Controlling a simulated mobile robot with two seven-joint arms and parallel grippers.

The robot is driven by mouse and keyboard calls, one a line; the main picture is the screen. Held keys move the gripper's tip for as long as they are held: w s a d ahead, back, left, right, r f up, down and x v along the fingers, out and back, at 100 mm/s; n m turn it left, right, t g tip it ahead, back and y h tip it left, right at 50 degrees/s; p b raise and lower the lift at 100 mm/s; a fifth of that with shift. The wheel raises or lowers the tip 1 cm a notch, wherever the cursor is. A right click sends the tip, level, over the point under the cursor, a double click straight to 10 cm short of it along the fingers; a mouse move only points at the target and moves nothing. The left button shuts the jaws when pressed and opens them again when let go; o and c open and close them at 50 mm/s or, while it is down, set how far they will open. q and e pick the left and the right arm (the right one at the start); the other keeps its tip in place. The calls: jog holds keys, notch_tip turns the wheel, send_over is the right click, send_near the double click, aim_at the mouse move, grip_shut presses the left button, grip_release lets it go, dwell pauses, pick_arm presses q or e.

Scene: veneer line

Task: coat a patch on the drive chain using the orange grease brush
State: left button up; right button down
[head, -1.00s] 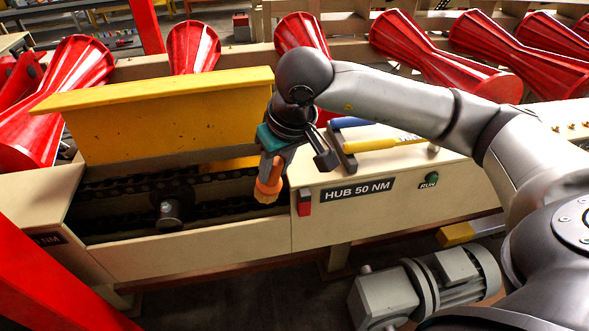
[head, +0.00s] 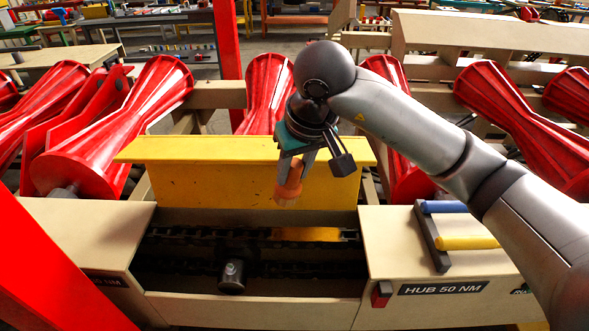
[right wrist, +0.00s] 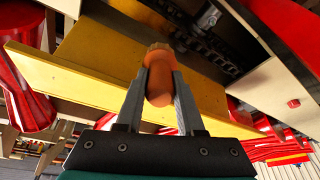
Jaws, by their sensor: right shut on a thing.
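My right gripper (head: 296,170) is shut on the orange grease brush (head: 289,186) and holds it with the bristle end pointing down. In the head view the brush shows in front of the yellow guard (head: 210,180), above the chain trough. In the right wrist view the brush (right wrist: 159,82) sits between the two fingers (right wrist: 158,95). The dark drive chain (head: 200,234) runs across the open trough below, apart from the brush. A yellow strip (head: 306,234) shows along part of the upper chain. My left gripper is not in view.
A metal shaft end (head: 232,276) stands out in the trough. A rack with a blue handle (head: 444,207) and a yellow handle (head: 467,242) lies on the right housing, beside the HUB 50 NM label (head: 442,288). Red rollers (head: 268,92) stand behind. A red post (head: 50,270) is at left.

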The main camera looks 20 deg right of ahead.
aim_at(292, 191)
jog(key=shift+w, duration=0.3)
jog(key=shift+f+b, duration=0.4)
jog(key=shift+f, duration=0.2)
notch_tip(292, 191, down, 3)
jog(key=shift+r+b, duration=0.15)
jog(key=shift+b, duration=0.65)
jog(key=shift+f, duration=0.5)
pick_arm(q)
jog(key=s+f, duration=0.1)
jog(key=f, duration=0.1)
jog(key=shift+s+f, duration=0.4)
